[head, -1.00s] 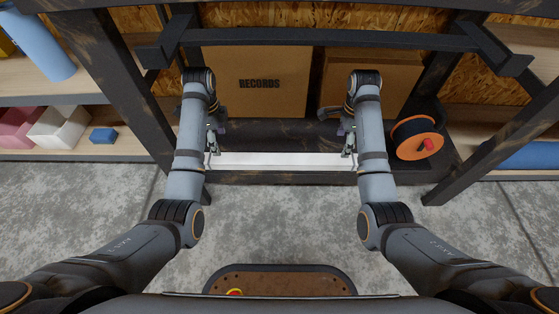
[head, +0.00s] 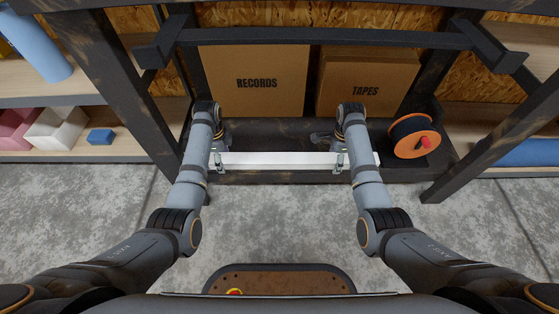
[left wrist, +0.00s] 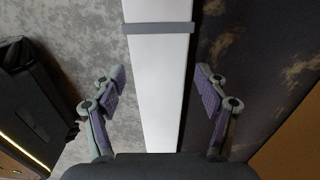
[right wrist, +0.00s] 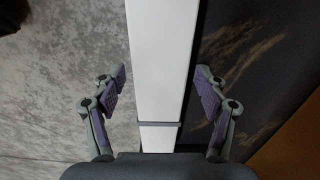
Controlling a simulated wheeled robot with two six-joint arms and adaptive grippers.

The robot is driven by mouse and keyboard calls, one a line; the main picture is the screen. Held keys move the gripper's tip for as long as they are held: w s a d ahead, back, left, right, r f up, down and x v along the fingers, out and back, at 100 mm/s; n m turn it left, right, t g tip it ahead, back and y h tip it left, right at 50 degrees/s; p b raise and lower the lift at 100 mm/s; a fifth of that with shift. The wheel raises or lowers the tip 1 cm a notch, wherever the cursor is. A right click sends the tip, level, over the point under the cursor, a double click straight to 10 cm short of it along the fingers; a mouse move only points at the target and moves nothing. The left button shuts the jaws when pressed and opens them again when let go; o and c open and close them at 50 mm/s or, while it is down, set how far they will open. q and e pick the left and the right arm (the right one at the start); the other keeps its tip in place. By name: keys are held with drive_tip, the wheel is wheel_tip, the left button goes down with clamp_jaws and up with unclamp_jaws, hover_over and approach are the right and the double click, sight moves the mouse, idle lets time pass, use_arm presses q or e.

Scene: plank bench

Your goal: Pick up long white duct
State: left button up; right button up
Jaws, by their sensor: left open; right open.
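The long white duct (head: 280,160) lies level along the front of the low dark shelf in the head view. My left gripper (head: 219,162) is over its left part, and my right gripper (head: 339,162) is over its right part. In the left wrist view the duct (left wrist: 160,90) runs between the spread fingers of my left gripper (left wrist: 160,76), with a grey band across it beyond the tips. In the right wrist view the duct (right wrist: 161,70) runs between the spread fingers of my right gripper (right wrist: 160,76), with a band nearer the palm. Both grippers are open, with gaps on either side.
A RECORDS box (head: 256,82) and a TAPES box (head: 366,85) stand behind the duct. An orange reel (head: 415,136) sits near its right end. A dark crossbar (head: 325,38) spans above, with rack posts on both sides.

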use_arm(q)
drive_tip(key=shift+c, duration=0.3)
use_arm(e)
drive_tip(key=shift+c, duration=0.3)
use_arm(q)
clamp_jaws()
use_arm(e)
clamp_jaws()
